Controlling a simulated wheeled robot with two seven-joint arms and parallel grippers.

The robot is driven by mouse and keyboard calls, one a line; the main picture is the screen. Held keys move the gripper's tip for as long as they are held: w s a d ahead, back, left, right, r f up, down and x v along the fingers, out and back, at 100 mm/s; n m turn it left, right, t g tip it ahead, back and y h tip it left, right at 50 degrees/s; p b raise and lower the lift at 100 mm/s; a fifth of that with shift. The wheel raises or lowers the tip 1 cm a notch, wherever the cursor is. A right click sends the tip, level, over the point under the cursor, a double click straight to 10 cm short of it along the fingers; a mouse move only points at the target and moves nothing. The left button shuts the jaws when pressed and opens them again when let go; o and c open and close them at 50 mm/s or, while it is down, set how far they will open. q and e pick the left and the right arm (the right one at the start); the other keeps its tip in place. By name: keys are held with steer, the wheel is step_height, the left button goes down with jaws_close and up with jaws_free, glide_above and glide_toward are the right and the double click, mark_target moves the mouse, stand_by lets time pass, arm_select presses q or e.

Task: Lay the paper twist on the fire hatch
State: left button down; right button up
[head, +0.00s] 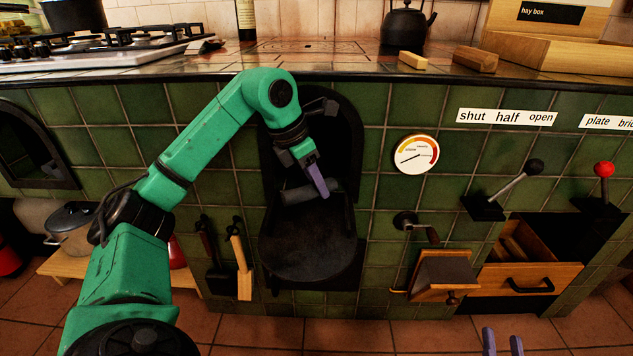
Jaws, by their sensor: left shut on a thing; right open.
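The fire hatch (307,245) is a round black door, folded down in front of a dark arched opening in the green tiled hearth. My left gripper (320,185) is at the opening, above the back part of the hatch, shut on a greyish roll, which I take for the paper twist (297,194). The roll lies roughly level and sticks out to the left of the finger; the finger hides part of it. I cannot tell whether it touches the hatch. My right gripper (503,342) is open and empty at the bottom edge, right of centre.
A round dial (414,154), a black-knobbed lever (516,185) and a red-knobbed lever (602,182) are on the wall at right. A wooden drawer (530,279) is pulled out below. A crank mill (443,273) stands out right of the hatch. Hanging tools (241,265) are left.

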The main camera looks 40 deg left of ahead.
arm_select(q)
steer(key=shift+f+b, duration=0.75)
steer(key=shift+b, duration=0.05)
arm_select(e)
step_height(320, 180, up, 18)
steer(key=d+n+t+y, duration=0.1)
steer(key=d+t+y, duration=0.1)
steer(key=t, duration=0.3)
steer(key=shift+w+t, duration=0.3)
steer(key=shift+f, duration=0.1)
arm_select(q)
steer(key=shift+c, duration=2.2)
jaws_free()
steer(key=shift+r, duration=0.1)
arm_select(e)
steer(key=shift+w, duration=0.1)
